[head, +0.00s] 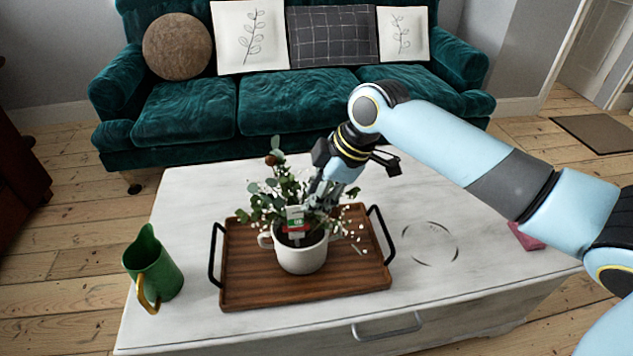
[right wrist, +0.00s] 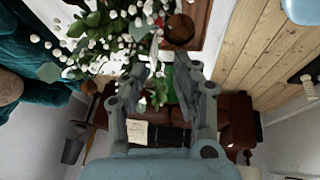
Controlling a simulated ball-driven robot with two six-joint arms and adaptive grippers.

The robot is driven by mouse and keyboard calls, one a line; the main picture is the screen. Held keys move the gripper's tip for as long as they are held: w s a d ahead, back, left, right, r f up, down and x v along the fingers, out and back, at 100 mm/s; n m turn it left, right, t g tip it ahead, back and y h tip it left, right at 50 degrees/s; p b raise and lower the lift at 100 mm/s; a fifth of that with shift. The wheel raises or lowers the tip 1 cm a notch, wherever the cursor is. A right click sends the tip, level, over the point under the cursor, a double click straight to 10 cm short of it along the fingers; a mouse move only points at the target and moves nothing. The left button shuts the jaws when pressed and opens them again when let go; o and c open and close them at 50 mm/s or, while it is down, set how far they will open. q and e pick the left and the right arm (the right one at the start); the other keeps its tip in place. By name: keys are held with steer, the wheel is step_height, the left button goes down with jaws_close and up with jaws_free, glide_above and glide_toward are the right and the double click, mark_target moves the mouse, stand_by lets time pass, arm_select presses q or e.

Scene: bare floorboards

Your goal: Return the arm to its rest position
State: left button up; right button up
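My right arm (head: 450,140) reaches in from the right over the white table. Its gripper (head: 322,194) is among the leaves at the right side of a potted plant (head: 265,200). In the right wrist view the two fingers of the right gripper (right wrist: 163,72) stand apart, with no object clearly held between them. Leaves and white berries (right wrist: 105,25) show beyond and left of the fingers. The white mug-like pot (head: 302,257) stands upright with a small red and white tag (head: 295,222) in it. Whether the fingers touch the plant cannot be told. My left gripper is not in view.
The pot stands on a wooden tray (head: 245,285) with black handles on the white table (head: 190,205). A green jug (head: 153,265) stands at the table's left. A pink item (head: 525,236) lies near the right edge. A teal sofa (head: 290,105) is behind.

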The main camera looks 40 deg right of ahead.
stand_by(0.5)
steer(key=s+a+r+m+h, duration=0.1)
steer(key=s+r+m, duration=0.15)
steer(key=s, duration=0.45)
steer(key=s+a+r+m+g+h, duration=0.1)
steer(key=s+a+r+m, duration=0.1)
steer(key=s+m, duration=0.3)
steer(key=s+a+r+m+h, duration=0.1)
steer(key=s+r+m, duration=0.2)
steer(key=s, duration=0.5)
step_height(320, 180, down, 25)
steer(key=s+d+g, duration=0.1)
steer(key=s+d, duration=0.1)
steer(key=s+d+f+g, duration=0.1)
steer(key=s+f, duration=1.6)
steer(key=s, duration=0.1)
steer(key=shift+s+f, duration=0.25)
steer(key=shift+s, duration=0.1)
steer(key=shift+s+d, duration=0.1)
